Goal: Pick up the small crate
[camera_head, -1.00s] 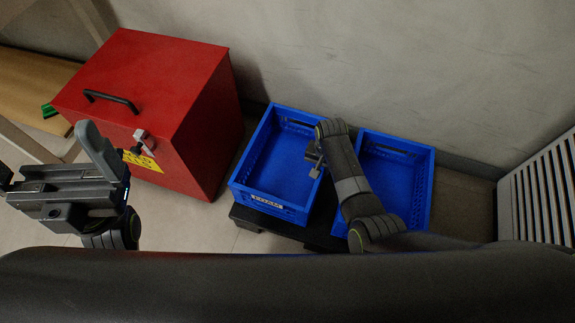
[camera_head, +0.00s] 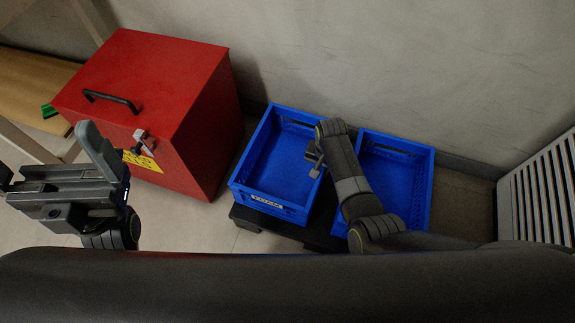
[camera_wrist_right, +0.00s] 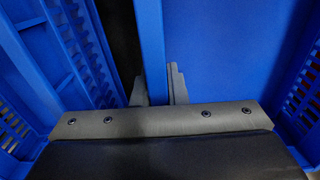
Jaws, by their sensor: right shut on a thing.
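Two blue crates stand side by side. The left crate (camera_head: 285,178) has a white label on its front. The right crate (camera_head: 412,187) is partly hidden behind my right arm. My right gripper (camera_head: 314,158) is at the right wall of the left crate and shut on it. In the right wrist view, the upright blue wall (camera_wrist_right: 152,40) passes between the two grey fingers (camera_wrist_right: 158,88). My left gripper (camera_head: 55,175) is at the left, open and empty, away from the crates. Both crates look empty.
A dark low base (camera_head: 250,219) lies under the crates. A red box (camera_head: 150,80) with a black handle stands to their left. A slatted light panel (camera_head: 540,190) is at the right, and a grey wall (camera_head: 380,60) is behind.

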